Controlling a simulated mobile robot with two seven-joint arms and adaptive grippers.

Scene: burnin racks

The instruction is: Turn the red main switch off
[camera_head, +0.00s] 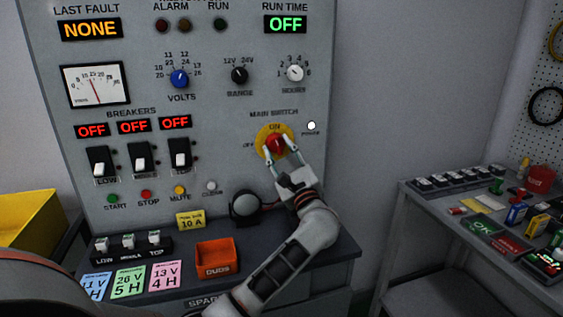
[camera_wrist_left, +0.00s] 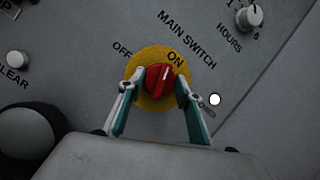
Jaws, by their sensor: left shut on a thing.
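The red main switch (camera_head: 276,144) is a round knob on a yellow disc (camera_head: 264,133) on the grey panel. The knob also shows in the wrist view (camera_wrist_left: 160,79), with its white mark pointing up and slightly right, toward the ON label. The OFF label is to the upper left of the disc there. My left gripper (camera_head: 280,151) is shut on the knob, with one finger on each side. Its fingers also show in the wrist view (camera_wrist_left: 158,88). My right gripper is not in view.
A white POWER lamp (camera_head: 311,126) is right of the switch. A dark round object (camera_head: 245,206) sits low on the panel, left of my wrist. An orange DUDS bin (camera_head: 217,259) stands on the ledge below. A side table (camera_head: 420,205) with small parts is at right.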

